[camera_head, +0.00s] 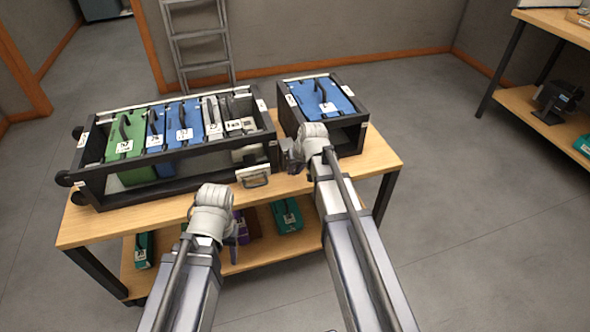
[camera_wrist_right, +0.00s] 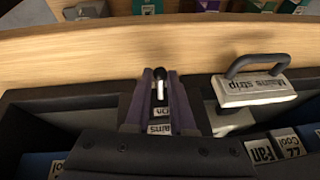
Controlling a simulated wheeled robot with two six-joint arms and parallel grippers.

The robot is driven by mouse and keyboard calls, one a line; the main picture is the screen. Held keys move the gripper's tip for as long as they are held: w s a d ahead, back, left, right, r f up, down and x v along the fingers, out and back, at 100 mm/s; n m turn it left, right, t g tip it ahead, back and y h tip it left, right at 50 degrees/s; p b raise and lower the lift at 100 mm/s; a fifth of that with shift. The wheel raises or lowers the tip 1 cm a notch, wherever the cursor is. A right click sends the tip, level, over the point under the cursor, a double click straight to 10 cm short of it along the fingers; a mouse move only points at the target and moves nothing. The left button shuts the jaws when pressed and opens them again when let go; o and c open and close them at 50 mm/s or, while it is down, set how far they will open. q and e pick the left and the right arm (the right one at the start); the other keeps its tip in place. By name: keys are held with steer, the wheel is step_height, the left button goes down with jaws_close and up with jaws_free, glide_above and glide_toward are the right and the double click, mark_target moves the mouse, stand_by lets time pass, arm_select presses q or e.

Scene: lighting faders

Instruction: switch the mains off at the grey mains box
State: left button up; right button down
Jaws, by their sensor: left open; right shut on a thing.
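My right gripper (camera_head: 290,158) is between the large rack and the small rack. In the right wrist view its dark fingers (camera_wrist_right: 162,105) are closed around a small white lever with a black tip (camera_wrist_right: 160,79). Below the lever is a label (camera_wrist_right: 160,121), partly covered, reading "ains" and "on". The mains box itself is mostly hidden by the gripper, in both views. My left gripper (camera_head: 236,240) hangs open and empty in front of the table's front edge.
A white block labelled "Mains strip" (camera_wrist_right: 252,90), with a dark handle, sits beside the gripper; it also shows in the head view (camera_head: 253,175). The large rack (camera_head: 180,187) holds green, blue and grey cases. The small rack (camera_head: 345,122) holds a blue case. Both stand on a wooden table (camera_head: 385,158).

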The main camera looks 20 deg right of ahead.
steer(key=shift+s+f+t+b, duration=0.2)
steer(key=shift+f+t+b, duration=0.4)
steer(key=shift+b, duration=0.5)
steer(key=shift+r, duration=0.1)
steer(key=shift+w+r+t, duration=0.15)
steer(key=shift+t, duration=0.15)
steer(key=c, duration=0.8)
jaws_free()
steer(key=shift+o, duration=0.2)
